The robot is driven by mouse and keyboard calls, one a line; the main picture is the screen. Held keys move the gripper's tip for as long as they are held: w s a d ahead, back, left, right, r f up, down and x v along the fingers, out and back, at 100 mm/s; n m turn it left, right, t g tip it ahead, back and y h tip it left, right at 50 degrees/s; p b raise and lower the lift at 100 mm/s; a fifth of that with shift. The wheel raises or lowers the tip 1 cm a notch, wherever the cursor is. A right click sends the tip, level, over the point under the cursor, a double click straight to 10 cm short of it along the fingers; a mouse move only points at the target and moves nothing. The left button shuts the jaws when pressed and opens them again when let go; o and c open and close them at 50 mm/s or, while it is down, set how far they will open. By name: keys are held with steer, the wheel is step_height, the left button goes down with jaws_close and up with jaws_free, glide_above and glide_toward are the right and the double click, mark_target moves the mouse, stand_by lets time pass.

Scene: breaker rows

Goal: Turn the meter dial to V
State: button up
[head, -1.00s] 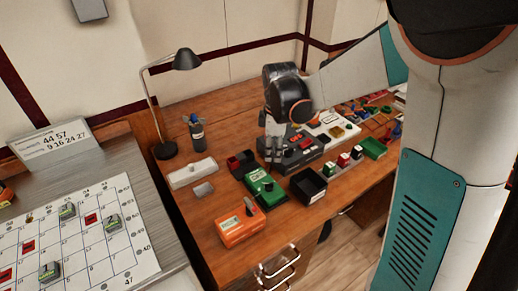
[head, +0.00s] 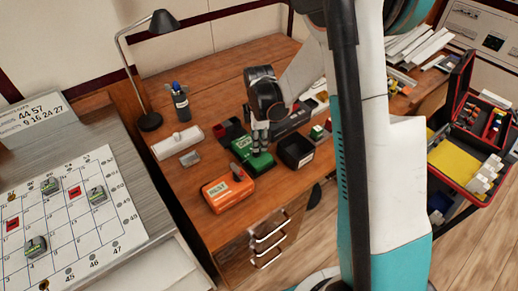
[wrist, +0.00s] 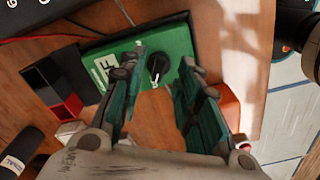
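The green meter box (head: 245,152) stands on the wooden desk, with a white label on its face. In the wrist view its green top (wrist: 172,42) carries a black dial knob (wrist: 158,68) with a light pointer line. A partly hidden white label (wrist: 105,68) lies left of the dial. My gripper (head: 258,148) is over the meter, fingers pointing down. In the wrist view my gripper (wrist: 160,82) is open and empty, its two fingers on either side of the dial. I cannot tell whether they touch it, or read the V mark.
An orange box (head: 227,190) with a dark knob stands in front of the meter. A black open bin (head: 296,151) is close on its right. Dark and red bins (head: 228,130) lie behind it.

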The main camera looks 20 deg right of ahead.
mark_target(258, 154)
steer(key=shift+f+b, duration=0.35)
steer(key=shift+f, duration=1.15)
jaws_close()
steer(key=m, duration=0.4)
steer(key=m+b, duration=0.1)
steer(key=m, duration=0.1)
steer(key=shift+s+a, duration=0.15)
steer(key=shift+s, duration=0.1)
steer(key=m, duration=0.5)
steer(key=shift+s+a+m, duration=0.15)
steer(key=shift+m, duration=0.25)
